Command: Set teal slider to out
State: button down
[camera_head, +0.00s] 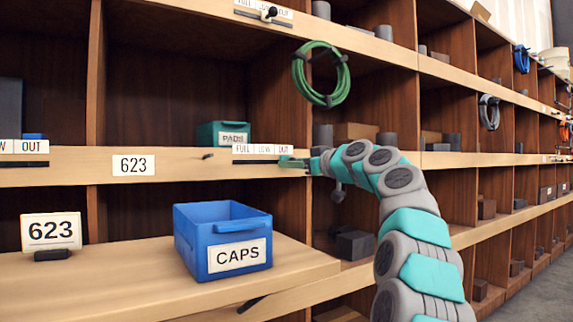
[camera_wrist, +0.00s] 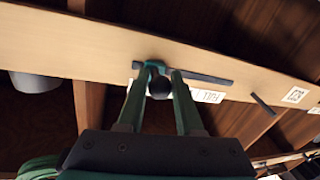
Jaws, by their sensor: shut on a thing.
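The teal slider (camera_wrist: 153,65), with a round black knob (camera_wrist: 160,88), sits on a dark track (camera_wrist: 205,77) on the pale shelf edge. In the wrist view it is at the track's left end; that view is turned over. In the head view this is the right end, by OUT on the FULL, LOW, OUT label strip (camera_head: 262,149). My gripper (camera_wrist: 157,78) is shut on the slider's knob, with one green finger on each side. In the head view my gripper (camera_head: 293,163) reaches the edge from the right and mostly hides the slider.
A blue CAPS bin (camera_head: 225,240) stands on the lower board below the strip. A teal PADS bin (camera_head: 221,134) sits just behind the strip's edge. A green cable coil (camera_head: 321,74) hangs above my gripper. The air before the shelf edge left of my gripper is clear.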

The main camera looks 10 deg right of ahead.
jog(key=shift+d, duration=0.2)
jog(key=c, duration=0.6)
grip_release()
jog(key=shift+w, duration=0.1)
jog(key=b+v, duration=0.1)
jog(key=v, duration=0.7)
